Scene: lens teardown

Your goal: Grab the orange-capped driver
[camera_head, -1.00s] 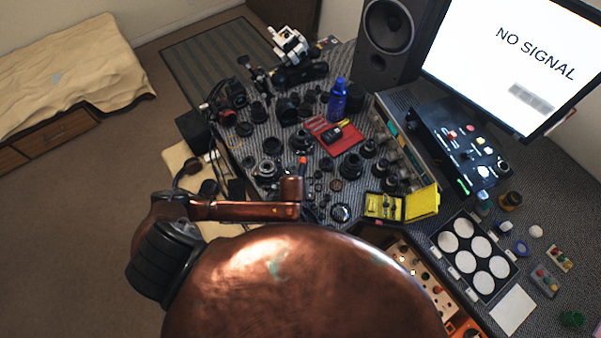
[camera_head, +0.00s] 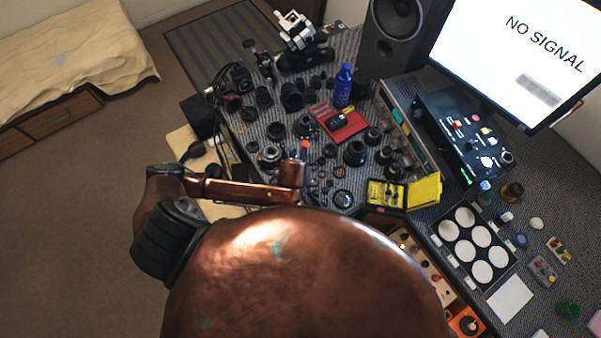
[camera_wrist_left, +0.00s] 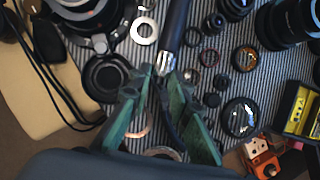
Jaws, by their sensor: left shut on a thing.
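The driver shows in the left wrist view as a dark handle (camera_wrist_left: 176,28) with a silver collar, running down between my fingertips. In the head view its orange cap (camera_head: 305,144) stands out just above the end of my left arm. My left gripper (camera_wrist_left: 160,74) has its green fingers closed on the driver near the silver collar. The driver's lower end is hard to make out between the fingers. In the head view my own arm hides the left gripper's fingers. My right gripper is in neither view.
Lens parts and rings (camera_wrist_left: 244,60) lie close around the gripper on the striped mat. A yellow case (camera_head: 388,193), a red mat (camera_head: 340,122) and a blue bottle (camera_head: 343,86) are nearby. A tray with white discs (camera_head: 463,245) lies to the right.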

